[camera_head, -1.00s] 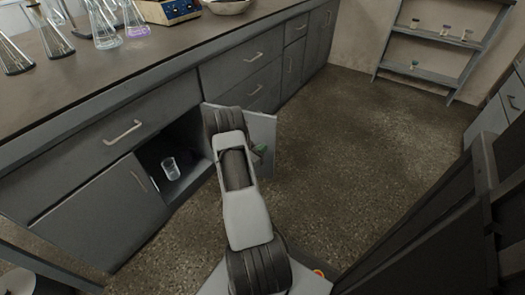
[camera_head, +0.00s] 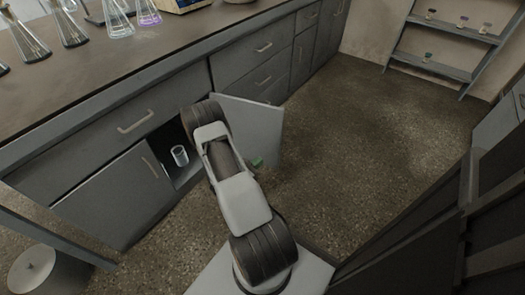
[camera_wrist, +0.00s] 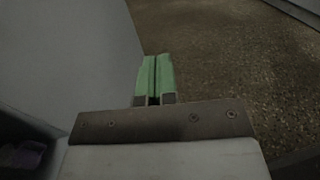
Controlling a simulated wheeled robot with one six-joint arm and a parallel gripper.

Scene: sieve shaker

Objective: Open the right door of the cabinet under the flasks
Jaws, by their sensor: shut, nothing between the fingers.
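The cabinet's right door (camera_head: 258,122) is a grey panel standing well open, swung out from the front. The cabinet's left door (camera_head: 115,195) is shut. A clear beaker (camera_head: 180,155) stands inside the open compartment, partly dark. Several flasks (camera_head: 118,20) stand on the counter above, one with purple liquid. My gripper (camera_head: 257,162) is mostly hidden behind my arm, its green fingertips low by the open door. In the wrist view my gripper (camera_wrist: 153,62) is shut and empty, beside a pale grey panel (camera_wrist: 75,55) that looks like the door; contact cannot be told.
Drawers (camera_head: 262,48) with handles line the counter to the right. A shelf rack (camera_head: 430,68) with small jars stands at the far wall. A round grey bin (camera_head: 35,272) stands at lower left. The speckled floor (camera_head: 345,140) right of the door is clear.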

